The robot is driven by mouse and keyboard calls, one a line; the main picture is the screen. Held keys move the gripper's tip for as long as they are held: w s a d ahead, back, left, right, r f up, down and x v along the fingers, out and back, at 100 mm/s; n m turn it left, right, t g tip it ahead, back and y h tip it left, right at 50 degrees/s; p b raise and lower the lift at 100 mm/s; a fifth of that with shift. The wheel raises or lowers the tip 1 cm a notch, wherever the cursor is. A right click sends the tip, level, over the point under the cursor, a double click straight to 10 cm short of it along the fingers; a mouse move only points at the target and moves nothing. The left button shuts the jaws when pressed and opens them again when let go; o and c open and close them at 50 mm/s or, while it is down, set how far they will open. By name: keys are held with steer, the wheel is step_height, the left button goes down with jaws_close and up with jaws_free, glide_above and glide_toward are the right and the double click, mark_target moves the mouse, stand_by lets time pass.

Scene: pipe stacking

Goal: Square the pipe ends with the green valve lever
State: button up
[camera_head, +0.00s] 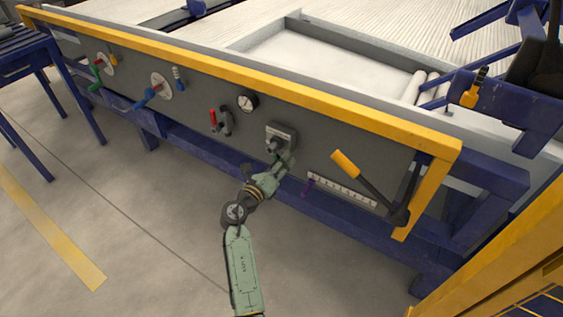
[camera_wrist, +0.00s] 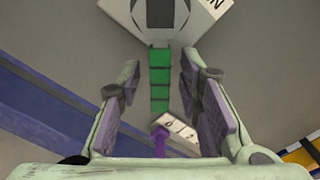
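The green valve lever (camera_head: 97,72) sits on a round white plate near the left end of the grey panel, far from my gripper (camera_head: 284,158). My gripper is at a square grey plate with a dark knob (camera_head: 273,143) mid-panel. In the wrist view my gripper (camera_wrist: 162,65) is open, its fingers on either side of a green segmented bar (camera_wrist: 160,82). Gaps show on both sides of the bar. The bar hangs below the knob's pale plate (camera_wrist: 205,15). The valve lever is not in the wrist view. I cannot identify pipe ends.
A blue lever (camera_head: 150,97), red lever (camera_head: 213,118), and gauge (camera_head: 248,101) lie left of my gripper. A white scale (camera_head: 345,190) with a purple slider (camera_head: 308,187) and a yellow-handled lever (camera_head: 345,162) lie right. A yellow rail (camera_head: 330,106) tops the panel. Floor in front is clear.

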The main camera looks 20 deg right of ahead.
steer(key=shift+c, duration=0.5)
jaws_close()
stand_by(0.4)
